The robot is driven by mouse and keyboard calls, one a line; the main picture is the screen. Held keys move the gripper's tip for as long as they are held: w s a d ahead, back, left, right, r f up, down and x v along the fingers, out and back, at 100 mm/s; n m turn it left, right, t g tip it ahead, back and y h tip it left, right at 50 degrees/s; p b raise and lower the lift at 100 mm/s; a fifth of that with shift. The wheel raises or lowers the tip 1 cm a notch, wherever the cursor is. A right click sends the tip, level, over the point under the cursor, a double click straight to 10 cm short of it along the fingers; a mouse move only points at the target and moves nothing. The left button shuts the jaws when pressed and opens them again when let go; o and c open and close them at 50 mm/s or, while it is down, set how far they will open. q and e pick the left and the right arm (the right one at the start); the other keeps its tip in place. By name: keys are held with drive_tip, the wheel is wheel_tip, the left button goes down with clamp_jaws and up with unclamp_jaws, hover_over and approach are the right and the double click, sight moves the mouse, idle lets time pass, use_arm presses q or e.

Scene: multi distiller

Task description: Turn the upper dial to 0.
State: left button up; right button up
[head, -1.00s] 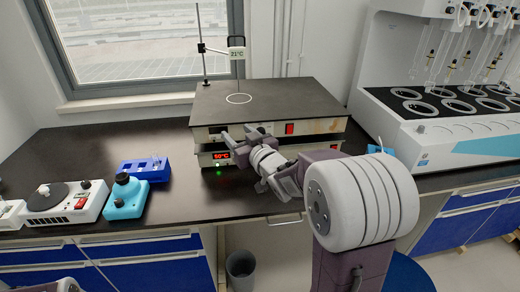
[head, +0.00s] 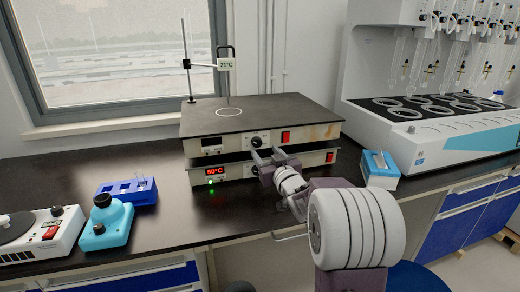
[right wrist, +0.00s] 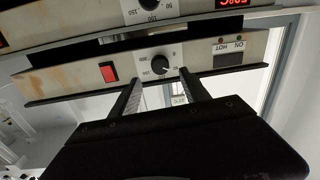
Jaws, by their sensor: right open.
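Two flat hotplates are stacked on the bench. The upper hotplate (head: 300,113) has a dark top, a black upper dial (head: 256,142) and a red switch. The upper dial also shows in the right wrist view (right wrist: 160,65), upside down, with a numbered white scale; I cannot read its pointer surely. The lower hotplate (head: 240,177) shows a red 50°C display; its dial is partly cut off in the right wrist view (right wrist: 150,4). My right gripper (head: 266,154) is open, with its fingers on either side of the upper dial, seemingly just short of it. My left gripper is out of view.
A thermometer stand (head: 187,65) reading 21°C rises behind the plates. A blue rack (head: 128,192), teal device (head: 105,222) and white stirrer (head: 45,235) stand left. A blue-and-white box (head: 380,168) and large distiller (head: 440,150) stand right.

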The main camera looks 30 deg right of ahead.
sight(258, 144)
drive_tip(key=w, duration=0.4)
drive_tip(key=w+d, duration=0.1)
drive_tip(key=shift+w, duration=0.4)
clamp_jaws()
drive_tip(key=shift+f, duration=0.1)
drive_tip(key=shift+n+b, duration=0.3)
drive_tip(key=n+b, duration=0.1)
drive_tip(key=n, duration=0.2)
drive_tip(key=shift+b, duration=0.3)
drive_tip(key=n+b, duration=0.2)
drive_tip(key=n, duration=0.1)
drive_tip(key=shift+a+f, duration=0.1)
drive_tip(key=n+b, duration=0.2)
drive_tip(key=n, duration=0.2)
drive_tip(key=shift+n+g+b, duration=0.35)
drive_tip(key=shift+n+g, duration=0.05)
